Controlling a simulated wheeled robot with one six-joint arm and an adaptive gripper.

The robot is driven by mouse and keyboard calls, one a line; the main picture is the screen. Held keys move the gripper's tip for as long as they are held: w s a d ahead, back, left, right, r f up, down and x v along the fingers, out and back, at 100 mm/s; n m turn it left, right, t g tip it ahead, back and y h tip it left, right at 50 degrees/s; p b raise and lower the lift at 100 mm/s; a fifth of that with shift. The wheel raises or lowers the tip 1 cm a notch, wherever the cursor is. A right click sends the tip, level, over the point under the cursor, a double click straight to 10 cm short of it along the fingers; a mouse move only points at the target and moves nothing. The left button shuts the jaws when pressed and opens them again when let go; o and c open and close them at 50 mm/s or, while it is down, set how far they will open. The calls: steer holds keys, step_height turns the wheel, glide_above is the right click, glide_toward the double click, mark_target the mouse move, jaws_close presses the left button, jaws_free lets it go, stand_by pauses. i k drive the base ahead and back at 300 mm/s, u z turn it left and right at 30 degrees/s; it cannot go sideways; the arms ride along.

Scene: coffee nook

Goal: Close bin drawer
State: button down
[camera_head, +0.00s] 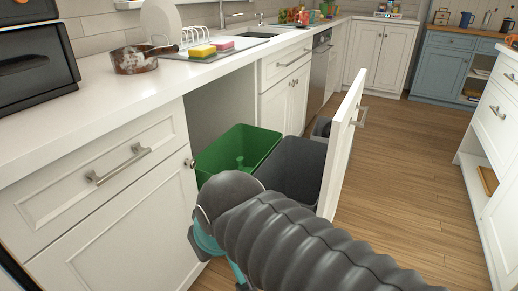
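The bin drawer stands pulled out from the white lower cabinets. Its white front panel (341,150) is seen nearly edge-on, with a metal handle (361,117) on its outer right side. Behind the panel, the drawer holds a green bin (213,157) and a dark grey bin (305,160). The cabinet opening behind them is uncovered. My dark ribbed arm crosses the lower middle, in front of the bins and the panel's lower part. Its bent joint and teal parts are left of the panel. My gripper's fingers do not show.
The white counter (120,97) runs along the left, with a pan (135,60), sponges and a dish rack above the drawer. A closed drawer with a handle (119,164) is at left. Wooden floor (400,170) lies open right of the panel, up to a white unit (490,150).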

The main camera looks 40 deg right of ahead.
mark_target(310, 173)
steer(key=z, duration=0.45)
steer(key=k, duration=1.1)
steer(key=z, duration=1.35)
steer(key=i, duration=1.2)
steer(key=u, duration=0.65)
